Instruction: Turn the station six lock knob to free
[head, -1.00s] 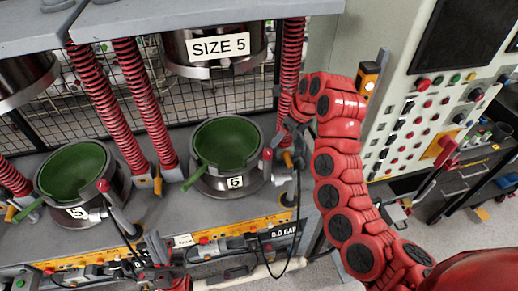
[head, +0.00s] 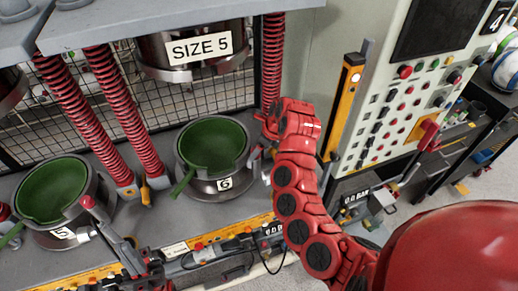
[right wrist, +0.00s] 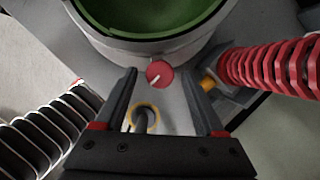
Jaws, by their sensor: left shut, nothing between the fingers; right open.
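Station six is the round press base with a green bowl (head: 213,143) and a "6" label (head: 224,184). Its red lock knob (right wrist: 159,74), with a white pointer line, shows in the right wrist view just below the bowl's rim. My right gripper (right wrist: 166,80) is open, with a finger on either side of the knob at about the fingertips; I cannot tell whether they touch it. In the head view my right arm hides the knob and the right fingers. My left gripper (head: 100,222) is shut and empty, low at the left near station five.
Station five's green bowl (head: 52,190) stands left. Red spring columns (head: 124,108) and the "SIZE 5" upper die (head: 198,48) flank and overhang station six. A yellow fitting (right wrist: 208,82) sits beside my right finger. A control panel (head: 410,110) stands at the right.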

